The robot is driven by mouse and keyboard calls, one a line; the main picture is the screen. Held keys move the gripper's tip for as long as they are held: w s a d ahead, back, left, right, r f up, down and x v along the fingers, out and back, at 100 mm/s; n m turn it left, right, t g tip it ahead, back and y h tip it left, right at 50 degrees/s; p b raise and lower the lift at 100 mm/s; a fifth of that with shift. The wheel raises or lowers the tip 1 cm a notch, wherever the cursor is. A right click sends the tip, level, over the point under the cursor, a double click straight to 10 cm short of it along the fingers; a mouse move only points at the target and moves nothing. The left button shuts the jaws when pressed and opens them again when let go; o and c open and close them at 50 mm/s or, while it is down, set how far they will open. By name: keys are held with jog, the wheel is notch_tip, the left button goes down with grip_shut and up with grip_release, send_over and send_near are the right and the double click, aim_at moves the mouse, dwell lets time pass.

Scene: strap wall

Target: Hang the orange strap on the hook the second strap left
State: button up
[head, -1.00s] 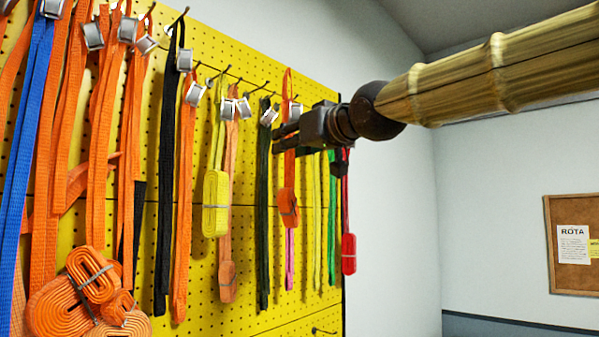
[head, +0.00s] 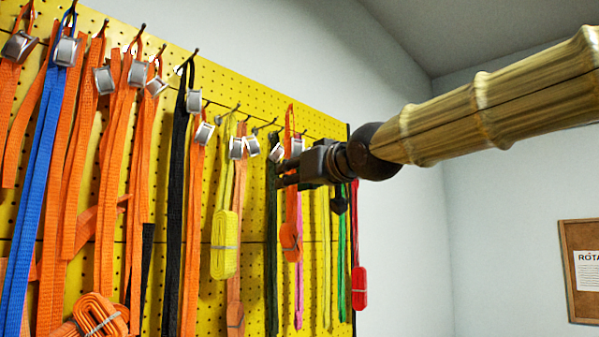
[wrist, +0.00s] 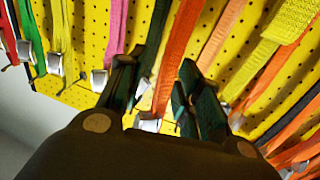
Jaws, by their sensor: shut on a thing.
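The orange strap (head: 291,238) hangs upright in front of the wall, with a narrow loop on top, a silver buckle and a bundled lower end. My gripper (head: 284,174) is shut on it below the buckle, and the fingers hide part of it. In the wrist view the orange strap (wrist: 178,50) runs between the two fingers, with a silver buckle (wrist: 148,125) near the palm. The loop stands above the nearby hooks; I cannot tell whether it touches one. A row of hooks (head: 237,108) runs along the yellow board; the hook behind my gripper is hidden.
A dark green strap (head: 271,235) hangs close to the left of my fingers. Pink, yellow, green and red straps (head: 359,288) hang to the right. A yellow bundle (head: 224,245) and several orange, black and blue straps crowd the left. Free room lies right of the board (head: 349,140).

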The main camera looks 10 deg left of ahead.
jog(key=shift+w+a+f, duration=0.3)
jog(key=shift+w+a, duration=0.35)
jog(key=shift+a, duration=0.4)
jog(key=shift+w+a+f, duration=0.35)
jog(key=shift+w+a, duration=0.3)
jog(key=shift+a, duration=0.35)
jog(key=shift+w+a+f, duration=0.3)
jog(key=shift+w+a, duration=0.35)
jog(key=shift+a, duration=0.4)
jog(key=shift+f, duration=0.1)
jog(key=o, duration=1.1)
notch_tip(320, 180, up, 10)
jog(key=shift+r, duration=0.1)
